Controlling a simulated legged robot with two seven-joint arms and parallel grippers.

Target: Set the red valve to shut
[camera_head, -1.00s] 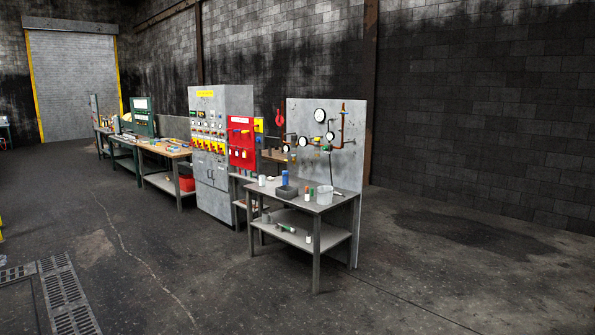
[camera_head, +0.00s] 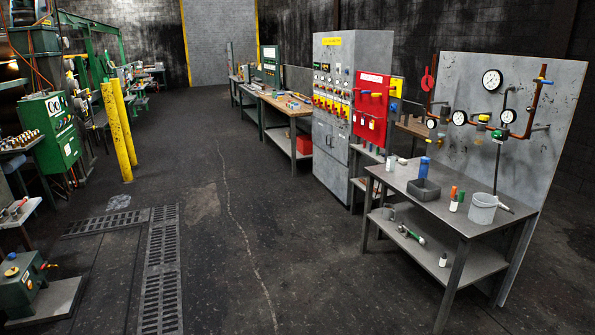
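A grey upright panel (camera_head: 465,80) behind the metal bench carries copper-coloured pipes (camera_head: 537,97), several round gauges (camera_head: 492,80) and small coloured fittings. A blue handle (camera_head: 543,82) is on the pipe at upper right. A yellow fitting (camera_head: 484,117) and a green one (camera_head: 499,134) are lower down. A red rounded piece (camera_head: 428,82) shows at the left edge of the panel; I cannot tell whether it is the red valve or how it is set. Neither of my grippers is in view.
The metal bench (camera_head: 470,224) holds a grey bucket (camera_head: 482,209), a dark bin (camera_head: 424,190) and small bottles. A red board (camera_head: 371,106) and grey cabinet (camera_head: 330,130) stand left of it. Yellow posts (camera_head: 120,130) and green machines are at left. The middle floor is clear.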

